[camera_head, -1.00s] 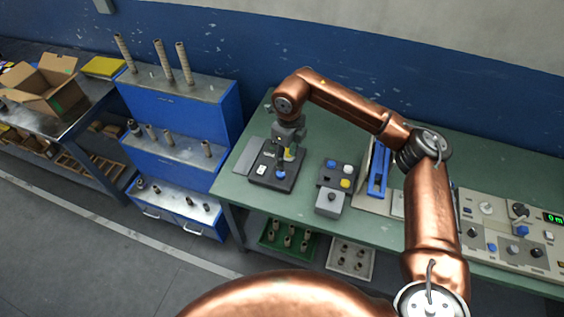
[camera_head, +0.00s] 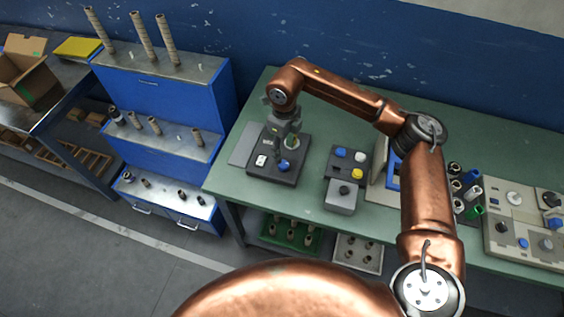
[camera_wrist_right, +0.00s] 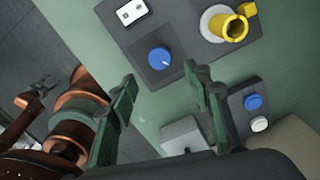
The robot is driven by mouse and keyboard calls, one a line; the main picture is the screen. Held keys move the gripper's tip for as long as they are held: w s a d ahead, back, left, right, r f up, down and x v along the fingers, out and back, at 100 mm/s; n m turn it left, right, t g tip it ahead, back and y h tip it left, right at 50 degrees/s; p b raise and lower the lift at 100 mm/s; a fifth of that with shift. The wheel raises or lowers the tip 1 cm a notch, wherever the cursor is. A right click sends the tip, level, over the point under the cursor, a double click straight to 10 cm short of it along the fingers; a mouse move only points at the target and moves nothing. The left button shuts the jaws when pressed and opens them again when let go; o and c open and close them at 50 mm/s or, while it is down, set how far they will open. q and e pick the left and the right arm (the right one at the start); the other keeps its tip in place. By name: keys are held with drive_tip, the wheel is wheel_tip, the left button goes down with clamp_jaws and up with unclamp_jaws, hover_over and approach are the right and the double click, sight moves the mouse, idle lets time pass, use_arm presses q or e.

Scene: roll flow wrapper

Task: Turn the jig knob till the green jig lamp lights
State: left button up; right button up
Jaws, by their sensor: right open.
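The jig is a dark flat plate (camera_head: 256,171) on the green bench, also in the right wrist view (camera_wrist_right: 128,46). It carries a blue knob (camera_wrist_right: 161,58) with a pale pointer mark, a white two-dot piece (camera_wrist_right: 131,12) and a yellow hollow ring (camera_wrist_right: 234,27) on a pale disc. No lit green lamp shows on it. My right gripper (camera_head: 287,142) is above the plate; in its wrist view its open fingers (camera_wrist_right: 160,88) are apart and empty, with the knob just beyond the gap. In that view what looks like my left gripper (camera_wrist_right: 40,90) hangs at the left, its jaws unclear.
Coloured tubes (camera_head: 472,190) and a control panel (camera_head: 525,230) are further right. A blue stepped rack (camera_head: 165,95) stands left. Bins (camera_head: 290,235) sit below the bench.

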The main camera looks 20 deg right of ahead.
sight(283, 164)
wheel_tip(283, 164, down, 2)
drive_tip(key=shift+f, duration=0.15)
wheel_tip(283, 164, down, 6)
drive_tip(key=shift+r+b, duration=0.15)
drive_tip(key=shift+b, duration=0.25)
use_arm(q)
drive_tip(key=shift+w+f, duration=0.25)
drive_tip(key=shift+f, duration=0.25)
use_arm(e)
drive_tip(key=shift+c, duration=0.7)
drive_tip(key=c, duration=1)
use_arm(q)
drive_tip(key=shift+w, duration=0.25)
